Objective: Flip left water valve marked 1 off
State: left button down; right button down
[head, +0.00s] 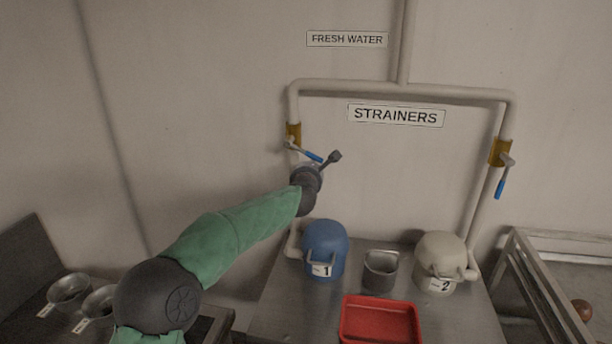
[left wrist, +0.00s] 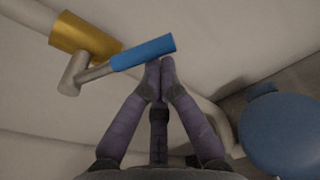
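The left water valve has a brass body (head: 293,133) on the left branch of the pipe, above the blue strainer marked 1 (head: 325,247). Its blue lever (head: 312,156) sticks out from the pipe, slanting down to the right in the head view. In the left wrist view the brass body (left wrist: 84,37) and blue lever (left wrist: 143,53) show close up. My left gripper (left wrist: 160,66) has its fingertips together, right beside the lever's free end; I cannot tell whether they touch. In the head view my wrist partly hides this gripper. My right gripper is not in view.
The right valve (head: 500,152) has its blue lever (head: 500,188) hanging down near the pipe. A cream strainer marked 2 (head: 440,255), a metal container (head: 380,272) and a red tray (head: 381,304) sit on the counter below. Wall around the left valve is clear.

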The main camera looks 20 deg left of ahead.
pick_arm(q)
jog(key=shift+w+d+r+n+h, duration=0.1)
jog(key=shift+d+r+n+h, duration=0.2)
jog(key=shift+r+n, duration=0.65)
jog(key=shift+w+d+r+n+h, duration=0.15)
jog(key=shift+d+r+n, duration=0.25)
jog(key=shift+r+n, duration=0.55)
jog(key=shift+f, duration=0.25)
notch_tip(320, 180, down, 4)
jog(key=f+b, duration=0.1)
jog(key=b, duration=0.4)
jog(key=r+v, duration=0.1)
jog(key=v, duration=0.8)
jog(key=shift+s+p, duration=0.15)
jog(key=shift+p, duration=0.3)
jog(key=shift+r, duration=0.1)
